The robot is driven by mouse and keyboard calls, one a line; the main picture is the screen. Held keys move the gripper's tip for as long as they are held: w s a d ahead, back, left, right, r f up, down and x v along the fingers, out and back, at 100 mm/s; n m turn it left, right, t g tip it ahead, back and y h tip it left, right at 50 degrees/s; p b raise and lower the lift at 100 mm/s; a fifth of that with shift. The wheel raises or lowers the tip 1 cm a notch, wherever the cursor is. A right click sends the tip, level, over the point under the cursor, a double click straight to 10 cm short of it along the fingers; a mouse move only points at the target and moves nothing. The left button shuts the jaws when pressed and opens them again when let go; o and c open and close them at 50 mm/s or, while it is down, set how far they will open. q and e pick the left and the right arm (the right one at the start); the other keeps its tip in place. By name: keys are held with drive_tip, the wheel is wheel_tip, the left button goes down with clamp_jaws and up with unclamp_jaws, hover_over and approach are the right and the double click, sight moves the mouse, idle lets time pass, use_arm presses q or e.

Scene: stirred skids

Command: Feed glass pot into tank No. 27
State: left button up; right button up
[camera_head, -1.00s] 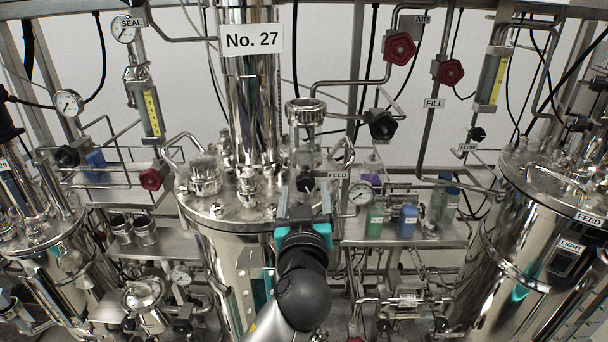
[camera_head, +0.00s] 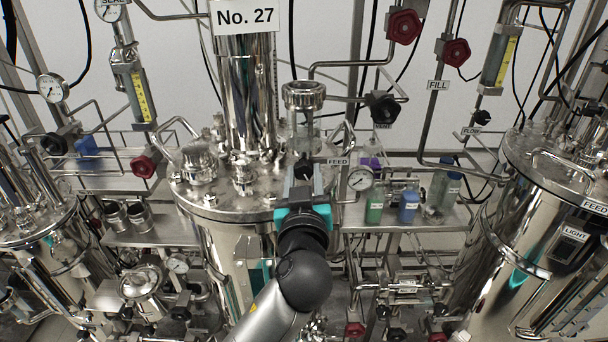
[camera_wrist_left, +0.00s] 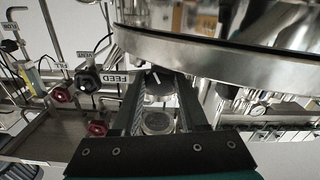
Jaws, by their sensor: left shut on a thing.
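Tank No. 27 (camera_head: 240,225) is the shiny steel vessel in the middle of the head view, with its number plate (camera_head: 245,17) above. The glass pot (camera_head: 303,128), a clear cylinder under a ridged metal collar, stands upright at the tank's front right; its contents cannot be made out. Below it is a black valve knob (camera_head: 303,167) beside the FEED label (camera_head: 339,161). My left gripper (camera_head: 302,186) is shut on this knob. In the left wrist view the knob (camera_wrist_left: 155,80), with a white line, sits between the fingers. My right gripper is out of view.
A dial gauge (camera_head: 360,179) stands close to the right of my gripper. A shelf (camera_head: 400,222) with small bottles (camera_head: 408,206) lies further right. Another tank (camera_head: 500,235) stands at the right. Pipes and red valve wheels (camera_head: 404,26) surround the area.

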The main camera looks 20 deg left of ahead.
use_arm(q)
clamp_jaws()
drive_tip(key=shift+r+m+p, duration=0.15)
drive_tip(key=shift+m+p, duration=1.05)
drive_tip(key=shift+m, duration=1.5)
drive_tip(key=o, duration=0.6)
unclamp_jaws()
drive_tip(key=shift+o, duration=0.2)
